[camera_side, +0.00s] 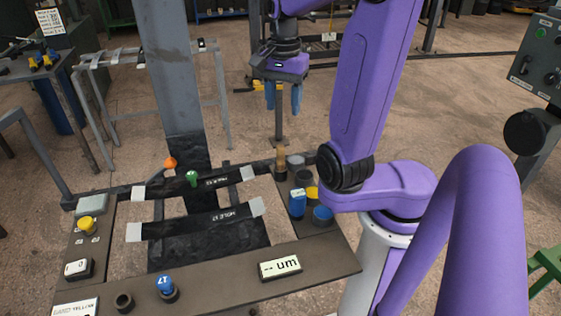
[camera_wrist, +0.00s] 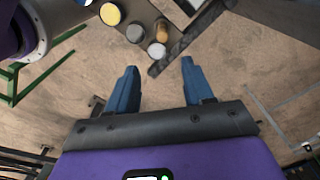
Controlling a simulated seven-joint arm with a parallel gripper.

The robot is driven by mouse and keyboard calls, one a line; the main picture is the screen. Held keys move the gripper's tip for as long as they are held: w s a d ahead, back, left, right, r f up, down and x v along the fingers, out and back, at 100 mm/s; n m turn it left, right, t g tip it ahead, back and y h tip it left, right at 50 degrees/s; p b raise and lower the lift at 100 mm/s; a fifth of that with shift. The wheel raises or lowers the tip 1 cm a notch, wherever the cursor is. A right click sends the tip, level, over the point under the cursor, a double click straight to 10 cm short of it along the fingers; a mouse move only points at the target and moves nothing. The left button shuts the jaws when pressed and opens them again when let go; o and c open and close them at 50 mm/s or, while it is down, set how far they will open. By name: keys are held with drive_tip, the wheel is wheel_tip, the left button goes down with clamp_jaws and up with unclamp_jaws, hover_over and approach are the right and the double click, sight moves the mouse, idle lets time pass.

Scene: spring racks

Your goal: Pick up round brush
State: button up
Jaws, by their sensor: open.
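My gripper (camera_side: 283,104) hangs in the air with its two blue fingers apart and nothing between them. In the side view it is above and behind the right end of the bench. A small upright tan-brown thing, likely the round brush (camera_side: 281,159), stands at the bench's back right corner below the gripper. It also shows in the wrist view as a brown stub (camera_wrist: 161,31), beyond the fingertips of my gripper (camera_wrist: 159,62) and apart from them. Its bristles cannot be made out.
A grey cup (camera_side: 297,160), a yellow-topped cup (camera_side: 312,193) and a blue-topped cup (camera_side: 322,213) stand near it. Dark labelled strips (camera_side: 200,221) cross the bench's middle opening. The air around my gripper is clear.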

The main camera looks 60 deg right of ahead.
sight(281, 146)
wheel_tip(281, 146, down, 9)
drive_tip(key=shift+r, duration=0.1)
drive_tip(key=shift+w+a+f, duration=0.1)
drive_tip(key=shift+a+f, duration=0.05)
drive_tip(key=shift+f, duration=1.2)
drive_tip(key=shift+w+a+f, duration=0.1)
drive_tip(key=shift+f, duration=1.25)
clamp_jaws()
